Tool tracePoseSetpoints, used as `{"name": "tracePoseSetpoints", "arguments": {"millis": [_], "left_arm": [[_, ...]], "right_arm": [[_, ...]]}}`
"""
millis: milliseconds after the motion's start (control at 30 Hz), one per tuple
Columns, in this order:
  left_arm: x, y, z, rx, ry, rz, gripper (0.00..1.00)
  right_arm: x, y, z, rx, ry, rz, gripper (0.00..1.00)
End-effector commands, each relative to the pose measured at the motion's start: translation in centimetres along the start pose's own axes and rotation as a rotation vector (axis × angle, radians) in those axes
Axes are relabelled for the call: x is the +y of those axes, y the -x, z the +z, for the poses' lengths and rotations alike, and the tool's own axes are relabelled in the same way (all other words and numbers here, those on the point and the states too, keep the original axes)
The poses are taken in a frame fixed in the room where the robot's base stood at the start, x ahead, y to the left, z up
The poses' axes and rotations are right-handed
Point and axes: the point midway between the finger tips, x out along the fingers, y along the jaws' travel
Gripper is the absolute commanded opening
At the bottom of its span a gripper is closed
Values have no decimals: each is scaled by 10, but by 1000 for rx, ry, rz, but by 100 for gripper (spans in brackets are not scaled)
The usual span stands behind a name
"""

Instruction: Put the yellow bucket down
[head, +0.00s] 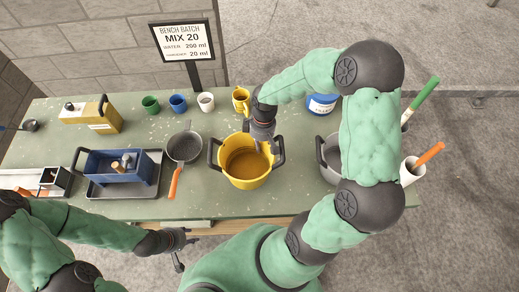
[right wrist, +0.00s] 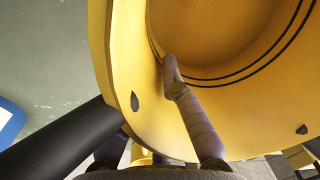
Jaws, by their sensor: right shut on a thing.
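The yellow bucket (head: 246,179) has black handles on both sides and is upright at the middle of the bench, near its front. I cannot tell whether its base touches the bench top. My right gripper (head: 264,140) is shut on the bucket's rim at the back right. In the right wrist view the yellow bucket (right wrist: 125,65) fills much of the picture, with one wrapped finger of my right gripper over its inside. My left gripper (head: 187,250) is open and empty, in front of the bench edge, left of the bucket.
A grey pan (head: 184,147) with an orange handle lies close left of the bucket. A blue box (head: 104,168) sits on a tray further left. A grey pot (head: 329,160) is to the right, partly behind my arm. Several cups, including a blue one (head: 178,103), line the back.

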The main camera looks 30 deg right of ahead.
Motion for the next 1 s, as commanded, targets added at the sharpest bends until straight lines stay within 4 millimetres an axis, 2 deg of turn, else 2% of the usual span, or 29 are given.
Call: {"name": "tracePoseSetpoints", "arguments": {"millis": [167,400,800,833,900,1000], "left_arm": [[-1,-2,0,0,0,0,40],[-3,-8,0,0,0,0,40],[-4,-10,0,0,0,0,40],[-4,-10,0,0,0,0,40],[-3,-9,0,0,0,0,40],[-3,-9,0,0,0,0,40]], "right_arm": [[6,-8,-5,1,0,0,0],[10,-37,-5,-1,0,0,0],[10,-42,-6,1,0,1,0],[10,-41,-5,0,1,0,13],[10,-41,-5,0,1,0,31],[10,-41,-5,0,1,0,31]]}}
